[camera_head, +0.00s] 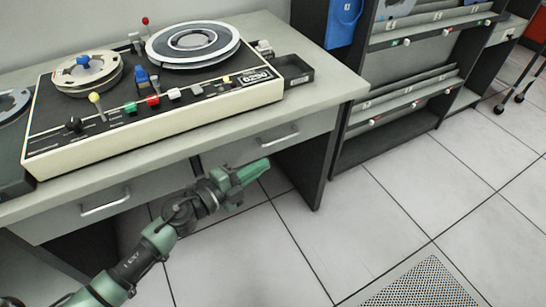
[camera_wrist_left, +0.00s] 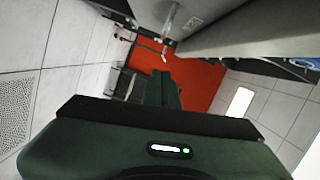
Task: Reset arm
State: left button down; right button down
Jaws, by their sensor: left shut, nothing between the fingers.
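My left arm comes in from the lower left in the head view. Its green gripper (camera_head: 252,171) is shut and empty, in front of the desk's right drawer and below the desktop edge. In the left wrist view the gripper's closed fingers (camera_wrist_left: 162,90) point away over the floor, with nothing between them. My right gripper is in neither view.
The desk (camera_head: 330,92) carries a tape machine (camera_head: 150,112) with reels, knobs and coloured buttons. A small black tray (camera_head: 292,72) sits at its right. A dark shelf rack (camera_head: 400,75) stands further right. The tiled floor (camera_head: 400,200) in front is open.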

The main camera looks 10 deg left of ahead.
pick_arm(q)
jog(key=v, duration=0.4)
jog(key=shift+s, duration=0.15)
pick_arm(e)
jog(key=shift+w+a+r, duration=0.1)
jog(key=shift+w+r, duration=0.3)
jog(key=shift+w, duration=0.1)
